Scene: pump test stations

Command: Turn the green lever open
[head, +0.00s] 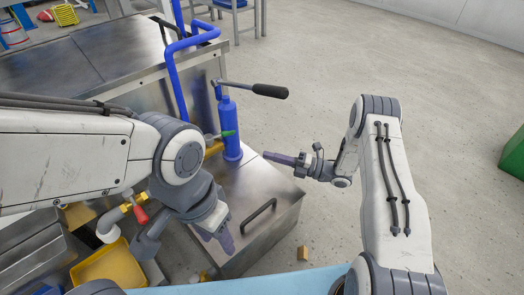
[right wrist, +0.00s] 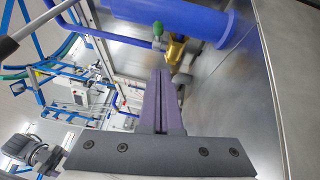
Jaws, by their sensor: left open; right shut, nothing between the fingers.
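The green lever (head: 228,134) sits on a brass valve (head: 214,147) beside the lower part of the blue pump cylinder (head: 231,115). In the right wrist view the green lever (right wrist: 158,29) is beyond the fingertips, near the brass valve (right wrist: 175,50) and the blue cylinder (right wrist: 200,20). My right gripper (head: 267,155) is shut and empty, to the right of the cylinder and apart from the lever. Its closed purple fingers (right wrist: 158,75) point toward the valve.
The pump's black-gripped handle (head: 270,91) sticks out right above my right gripper. A blue pipe (head: 172,75) rises behind the valve. The steel box (head: 275,225) has a black handle. A red lever (head: 141,214) and yellow bin (head: 115,265) are at lower left.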

